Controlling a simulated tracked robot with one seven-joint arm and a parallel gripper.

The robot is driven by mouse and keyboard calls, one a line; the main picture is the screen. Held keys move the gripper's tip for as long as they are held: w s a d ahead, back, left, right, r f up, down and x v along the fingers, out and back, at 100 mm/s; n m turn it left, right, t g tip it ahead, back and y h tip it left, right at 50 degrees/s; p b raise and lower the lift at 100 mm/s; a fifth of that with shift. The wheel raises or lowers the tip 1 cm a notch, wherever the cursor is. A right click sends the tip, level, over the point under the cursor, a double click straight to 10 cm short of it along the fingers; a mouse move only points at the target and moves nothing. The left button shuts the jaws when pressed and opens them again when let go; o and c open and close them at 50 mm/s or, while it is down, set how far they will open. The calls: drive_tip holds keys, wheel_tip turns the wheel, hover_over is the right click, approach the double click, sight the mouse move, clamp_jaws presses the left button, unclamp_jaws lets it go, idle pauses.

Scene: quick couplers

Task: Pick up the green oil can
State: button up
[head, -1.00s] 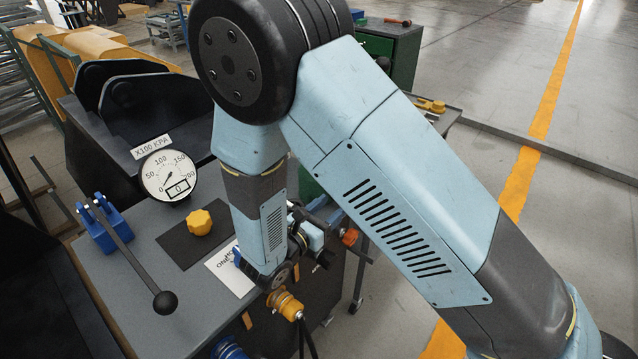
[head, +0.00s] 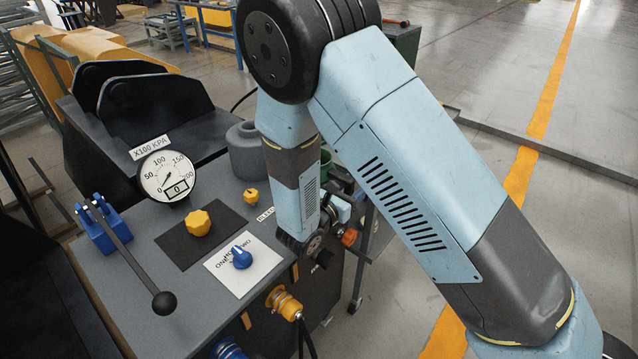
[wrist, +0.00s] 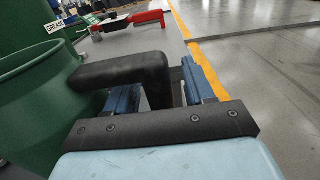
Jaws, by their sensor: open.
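The green oil can (wrist: 35,110) fills the left of the wrist view, with a black handle (wrist: 120,70) reaching out to the right. My gripper (wrist: 160,80) is open, with its two blue fingers on either side of the handle's outer, downward part. I cannot tell whether either finger touches it. In the head view a small patch of green (head: 326,160), likely the can, shows behind my arm. My arm hides the gripper and most of the can there.
The panel with a gauge (head: 168,175), lever (head: 130,250), and yellow (head: 198,222) and blue (head: 241,257) knobs stands left of my arm. Open floor lies to the right.

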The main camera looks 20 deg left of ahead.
clamp_jaws()
idle(0.5)
idle(0.9)
